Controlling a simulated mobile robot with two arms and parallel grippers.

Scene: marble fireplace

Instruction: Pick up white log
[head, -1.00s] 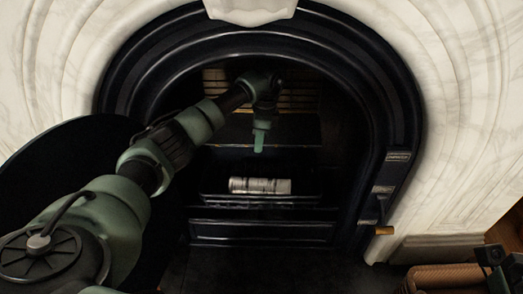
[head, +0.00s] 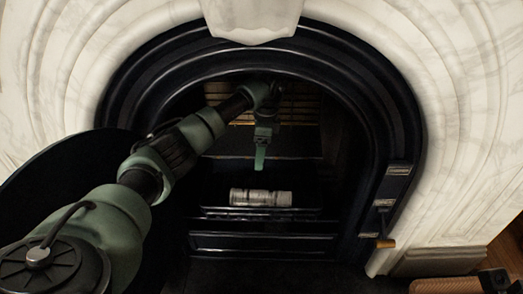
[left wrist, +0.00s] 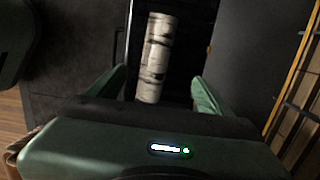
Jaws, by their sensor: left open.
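The white log (head: 260,198), pale with dark bark marks, lies crosswise in the grate inside the fireplace in the head view. It also shows in the left wrist view (left wrist: 155,58), running up and away beyond the gap between the fingers. My left gripper (head: 260,160) points down inside the fireplace opening, above the log and apart from it. In the left wrist view its green fingers (left wrist: 158,88) are spread wide and hold nothing. My right gripper cannot be made out in these frames.
The dark grate front (head: 262,241) runs below the log. The black arch (head: 385,110) surrounds the opening, with white marble (head: 455,120) outside it. A handle with a wooden end (head: 385,242) sticks out at the right. A wicker basket (head: 447,286) stands at the lower right.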

